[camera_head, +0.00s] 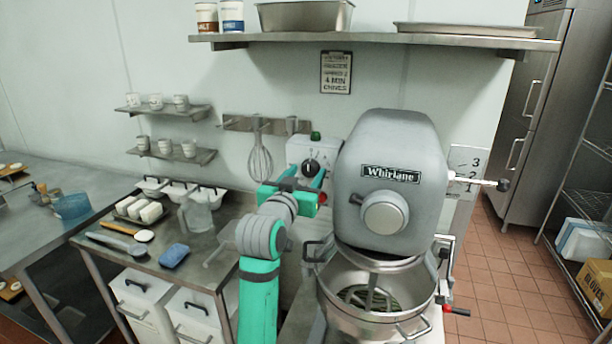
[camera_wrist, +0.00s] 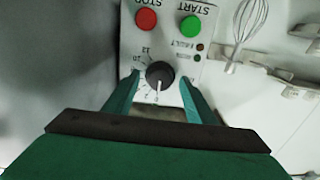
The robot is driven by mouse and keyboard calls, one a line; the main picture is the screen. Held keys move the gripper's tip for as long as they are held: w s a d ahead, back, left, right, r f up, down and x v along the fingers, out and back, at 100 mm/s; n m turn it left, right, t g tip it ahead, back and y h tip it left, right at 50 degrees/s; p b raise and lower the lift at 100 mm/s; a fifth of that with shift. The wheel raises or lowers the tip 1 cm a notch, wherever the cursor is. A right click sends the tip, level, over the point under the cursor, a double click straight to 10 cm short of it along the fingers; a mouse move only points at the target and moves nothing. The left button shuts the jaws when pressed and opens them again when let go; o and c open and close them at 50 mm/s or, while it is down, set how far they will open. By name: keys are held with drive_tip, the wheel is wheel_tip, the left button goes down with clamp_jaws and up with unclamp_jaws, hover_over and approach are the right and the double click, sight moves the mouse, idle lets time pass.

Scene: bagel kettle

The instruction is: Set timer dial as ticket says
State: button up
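The timer dial (camera_wrist: 159,75) is a round black knob with a white pointer mark, on a pale control panel (camera_wrist: 185,62) that hangs upside down in the wrist view. The mark points toward the bottom of that picture; the small numbers near it are hard to read. In the head view the dial (camera_head: 311,167) shows beyond my gripper (camera_head: 308,176). My gripper (camera_wrist: 159,80) is open, one teal finger on each side of the dial, with a gap at both sides. The ticket (camera_head: 336,72) on the wall has a large line reading "4 MIN" above "CHIVES"; its upper lines are blurred.
A red button (camera_wrist: 146,20) and green START button (camera_wrist: 190,27) sit beyond the dial. The grey mixer (camera_head: 392,170) with its steel bowl (camera_head: 372,310) stands right of my arm. A whisk (camera_head: 260,158) hangs at left. A side table (camera_head: 150,250) holds several items.

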drive_tip(key=c, duration=1)
drive_tip(key=shift+m, duration=0.4)
drive_tip(key=m, duration=0.4)
drive_tip(key=shift+m, duration=2.2)
drive_tip(key=o, duration=1.1)
